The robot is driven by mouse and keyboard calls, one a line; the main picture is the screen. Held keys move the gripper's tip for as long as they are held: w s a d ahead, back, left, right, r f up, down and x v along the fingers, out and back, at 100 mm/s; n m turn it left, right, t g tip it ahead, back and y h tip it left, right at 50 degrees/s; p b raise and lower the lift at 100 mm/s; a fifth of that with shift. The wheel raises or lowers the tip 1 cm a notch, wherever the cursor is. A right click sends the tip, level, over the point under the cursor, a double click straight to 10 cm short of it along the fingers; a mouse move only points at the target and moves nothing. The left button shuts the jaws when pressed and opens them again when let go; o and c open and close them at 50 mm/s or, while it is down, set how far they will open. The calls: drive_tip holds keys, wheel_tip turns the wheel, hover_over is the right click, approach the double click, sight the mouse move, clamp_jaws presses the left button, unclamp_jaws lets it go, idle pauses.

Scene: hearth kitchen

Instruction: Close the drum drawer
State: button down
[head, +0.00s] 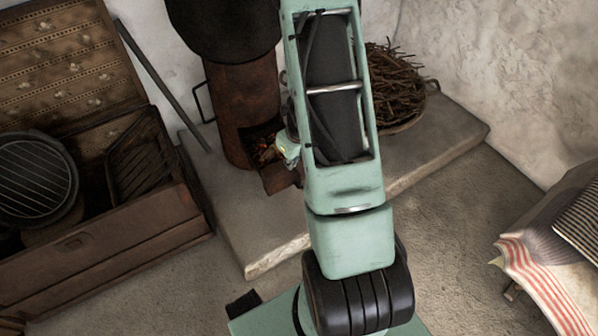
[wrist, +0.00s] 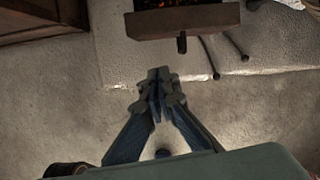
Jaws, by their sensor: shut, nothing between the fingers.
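The rusty drum (head: 238,105) stands on the stone hearth slab in the head view. Its drawer (head: 280,180) sticks out at the lower front, with glowing embers visible inside. In the wrist view the drawer (wrist: 184,22) is at the top, its front face toward me, with a small dark handle (wrist: 182,43) hanging from it. My gripper (wrist: 159,76) is shut and empty, its fingertips in front of the drawer and, in the picture, apart from the handle. In the head view my arm hides part of the drawer's surroundings, and the fingers cannot be made out.
The stone slab (head: 235,235) spreads under the drum. A basket of twigs (head: 395,85) stands behind my arm. An open wooden chest (head: 105,240) with grills is at the left. A rod (head: 160,85) leans on the wall. A cloth-covered table (head: 545,270) is at the right.

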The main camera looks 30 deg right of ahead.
wheel_tip(320, 180, down, 12)
drive_tip(key=w+m+b, duration=0.1)
drive_tip(key=m+b, duration=0.1)
drive_tip(key=b, duration=0.5)
drive_tip(key=shift+w+d+r+p, duration=0.1)
drive_tip(key=shift+w+r+p, duration=0.05)
drive_tip(key=shift+w+p, duration=0.9)
drive_tip(key=shift+w+r+p, duration=0.15)
drive_tip(key=shift+w+p, duration=0.8)
drive_tip(key=shift+w, duration=0.2)
drive_tip(key=shift+w+r, duration=0.1)
